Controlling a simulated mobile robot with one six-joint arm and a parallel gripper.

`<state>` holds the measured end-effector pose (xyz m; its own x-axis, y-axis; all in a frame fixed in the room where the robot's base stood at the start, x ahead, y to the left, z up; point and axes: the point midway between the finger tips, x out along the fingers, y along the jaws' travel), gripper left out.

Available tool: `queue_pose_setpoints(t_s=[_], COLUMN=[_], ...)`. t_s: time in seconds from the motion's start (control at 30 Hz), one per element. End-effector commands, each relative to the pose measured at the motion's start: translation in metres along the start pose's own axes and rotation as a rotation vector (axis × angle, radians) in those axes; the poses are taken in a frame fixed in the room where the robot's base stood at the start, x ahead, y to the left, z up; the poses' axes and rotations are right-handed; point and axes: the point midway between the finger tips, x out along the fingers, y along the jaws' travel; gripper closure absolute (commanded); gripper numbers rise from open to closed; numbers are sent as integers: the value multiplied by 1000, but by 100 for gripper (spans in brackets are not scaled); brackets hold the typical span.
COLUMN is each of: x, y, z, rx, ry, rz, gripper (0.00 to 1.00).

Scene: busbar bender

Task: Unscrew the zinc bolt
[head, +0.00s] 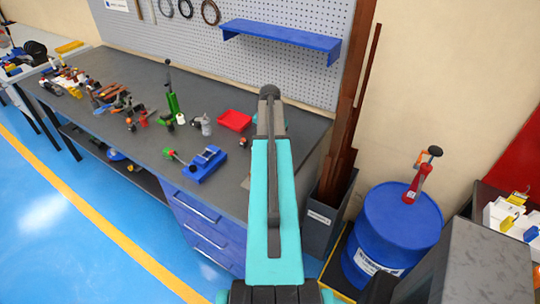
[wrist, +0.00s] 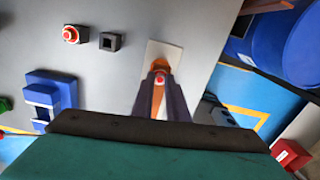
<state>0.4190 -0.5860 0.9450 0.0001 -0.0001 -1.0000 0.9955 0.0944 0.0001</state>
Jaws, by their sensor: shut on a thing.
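In the wrist view my gripper (wrist: 160,82) reaches down over the grey bench top, its two dark fingers close together. It is shut on an orange thing (wrist: 160,65) with a small red spot, which shows between and just beyond the fingertips. A pale flat plate (wrist: 174,52) lies under and around the fingertips. I cannot tell whether the held thing touches it. I cannot make out the zinc bolt in either view; the fingers may hide it. In the head view my own arm hides the gripper.
A blue vise-like tool (head: 205,164) stands left of my arm on the bench (head: 140,90); it also shows in the wrist view (wrist: 45,95). A red tray (head: 234,120) and several tools lie farther back. A blue drum (head: 397,230) and a bin of long bars (head: 325,215) stand right.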

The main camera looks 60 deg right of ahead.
Motion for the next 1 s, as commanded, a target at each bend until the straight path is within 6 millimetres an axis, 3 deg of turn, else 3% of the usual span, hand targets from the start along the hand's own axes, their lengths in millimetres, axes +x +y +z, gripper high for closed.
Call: queue_pose_setpoints(t_s=[0.1, 0.13, 0.2, 0.57, 1.0], x=[0, 0, 0, 0, 0], y=[0, 0, 0, 0, 0], z=[0, 0, 0, 0, 0], rx=[1, 2, 2, 23, 294], ry=[0, 0, 0, 0, 0], rz=[0, 0, 0, 0, 0], gripper=[100, 85, 78, 78, 78])
